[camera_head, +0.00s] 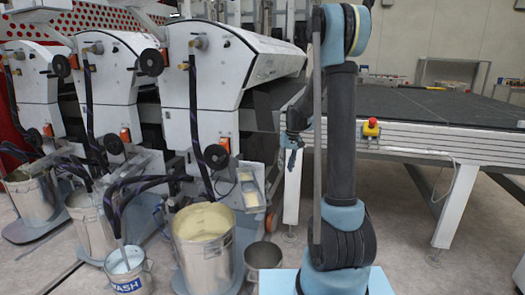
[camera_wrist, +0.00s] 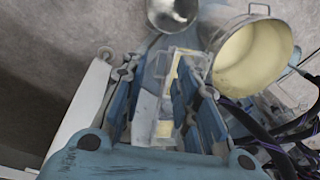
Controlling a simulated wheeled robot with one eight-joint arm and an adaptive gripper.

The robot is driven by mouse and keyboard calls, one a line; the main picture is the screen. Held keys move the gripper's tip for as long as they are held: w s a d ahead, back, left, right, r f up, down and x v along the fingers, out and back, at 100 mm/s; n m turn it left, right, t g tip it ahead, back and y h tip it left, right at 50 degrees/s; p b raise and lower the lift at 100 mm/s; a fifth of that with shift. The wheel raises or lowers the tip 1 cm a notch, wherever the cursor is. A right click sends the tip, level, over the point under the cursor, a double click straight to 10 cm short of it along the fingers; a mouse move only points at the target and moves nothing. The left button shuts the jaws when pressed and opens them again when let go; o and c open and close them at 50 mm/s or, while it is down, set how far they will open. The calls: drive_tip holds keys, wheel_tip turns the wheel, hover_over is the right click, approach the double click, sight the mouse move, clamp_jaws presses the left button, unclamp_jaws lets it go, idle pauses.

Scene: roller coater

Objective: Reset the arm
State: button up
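My arm (camera_head: 341,130) rises in front of the table in the head view, with its upper joint at the top edge. My gripper (camera_wrist: 156,78) shows in the wrist view with its two blue fingers apart. Nothing is held between the fingers. Beyond the gap is a pale box-like fixture with yellow inside (camera_wrist: 165,127), which also shows in the head view (camera_head: 250,190). In the head view my gripper (camera_head: 291,157) is small, left of the arm column, and its fingers are hard to make out.
A bucket of cream paint (camera_head: 203,222) stands left of my arm, also in the wrist view (camera_wrist: 252,55). An empty metal pot (camera_head: 263,256) and a WASH bucket (camera_head: 127,270) stand near it. White coater machines (camera_head: 220,70) fill the left. A dark-topped table (camera_head: 440,105) stands right.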

drive_tip(key=s+d+r, duration=0.2)
drive_tip(key=s+r, duration=0.1)
drive_tip(key=s, duration=0.4)
drive_tip(key=s+d+r+m+t, duration=0.1)
drive_tip(key=s+r, duration=0.1)
drive_tip(key=s, duration=0.5)
drive_tip(key=s+d+r, duration=0.2)
drive_tip(key=s+r, duration=0.1)
drive_tip(key=s, duration=0.5)
drive_tip(key=s+d+f, duration=0.1)
drive_tip(key=s+f, duration=0.1)
drive_tip(key=s, duration=0.3)
drive_tip(key=s+f+h, duration=0.1)
drive_tip(key=s+f, duration=0.2)
drive_tip(key=s, duration=0.3)
drive_tip(key=s+d+f+m+t, duration=0.1)
drive_tip(key=s+f, duration=0.1)
drive_tip(key=s, duration=0.4)
drive_tip(key=shift+s+d+f+h, duration=0.2)
drive_tip(key=shift+d+f+h, duration=0.1)
drive_tip(key=shift+d, duration=0.05)
